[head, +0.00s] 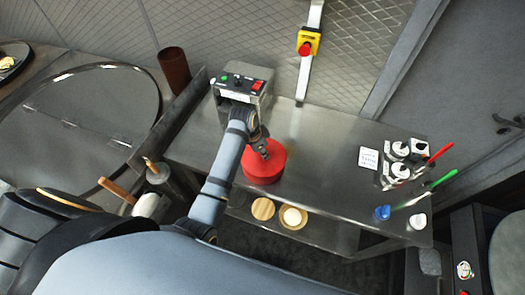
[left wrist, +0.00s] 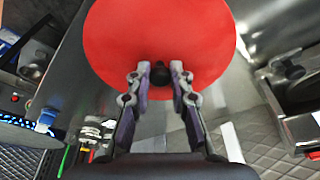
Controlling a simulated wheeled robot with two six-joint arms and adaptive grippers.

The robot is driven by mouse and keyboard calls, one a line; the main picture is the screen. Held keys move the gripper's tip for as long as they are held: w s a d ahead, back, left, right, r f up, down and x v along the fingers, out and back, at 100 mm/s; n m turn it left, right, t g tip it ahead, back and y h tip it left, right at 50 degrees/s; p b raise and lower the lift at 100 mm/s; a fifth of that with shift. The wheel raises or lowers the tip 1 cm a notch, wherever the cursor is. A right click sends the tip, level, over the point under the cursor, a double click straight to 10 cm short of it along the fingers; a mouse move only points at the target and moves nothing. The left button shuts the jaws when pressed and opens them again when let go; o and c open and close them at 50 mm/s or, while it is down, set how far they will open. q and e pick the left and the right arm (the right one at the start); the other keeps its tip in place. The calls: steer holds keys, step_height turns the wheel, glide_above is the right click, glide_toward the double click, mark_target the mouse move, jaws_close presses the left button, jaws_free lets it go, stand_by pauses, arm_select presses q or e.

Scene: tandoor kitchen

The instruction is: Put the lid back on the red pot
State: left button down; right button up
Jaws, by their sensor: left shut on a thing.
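The red lid (left wrist: 160,30) fills the top of the left wrist view as a round red disc with a small dark knob (left wrist: 178,74). My left gripper (left wrist: 161,72) is shut on the knob, with one finger on each side. In the head view my left gripper (head: 264,149) reaches down onto the middle of the red pot and lid (head: 262,170), which look like one short red cylinder on the steel counter. The rim joint is not clear, so I cannot tell whether the lid rests on the pot or hangs just above it. My right gripper is not in view.
A control box (head: 241,84) stands behind the pot. A white card (head: 369,159), jars (head: 397,170) and blue (head: 382,213) and white (head: 417,221) bottles stand at the right. Two round items (head: 263,209) sit below the counter's front edge. The counter right of the pot is bare.

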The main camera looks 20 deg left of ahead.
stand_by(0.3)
arm_select(q)
steer(key=c, duration=1.1)
jaws_free()
steer(key=shift+o, duration=0.2)
steer(key=o, duration=0.4)
steer(key=shift+r, duration=0.1)
steer(key=shift+r, duration=3.4)
jaws_close()
